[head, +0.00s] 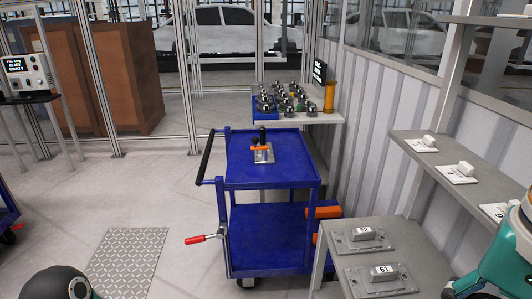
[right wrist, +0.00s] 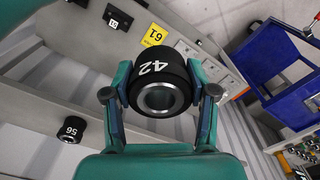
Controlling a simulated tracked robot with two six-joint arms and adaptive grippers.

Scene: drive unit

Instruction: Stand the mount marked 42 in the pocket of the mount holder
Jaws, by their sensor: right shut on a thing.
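The mount marked 42 (right wrist: 160,84) is a black cylinder with a bright metal ring around its open bore. It shows in the right wrist view with white digits on its side. My right gripper (right wrist: 160,98) is shut on it, one finger on each side, and holds it in the air. A small metal fixture with an orange bar and black handle (head: 262,151), possibly the mount holder, stands on the blue cart's top. Its pocket cannot be made out. My left gripper is out of view.
The blue cart (head: 240,178) has bare top around the fixture. A wall shelf (head: 425,165) holds white blocks. Another black mount marked 56 (right wrist: 71,130) sits at left in the wrist view.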

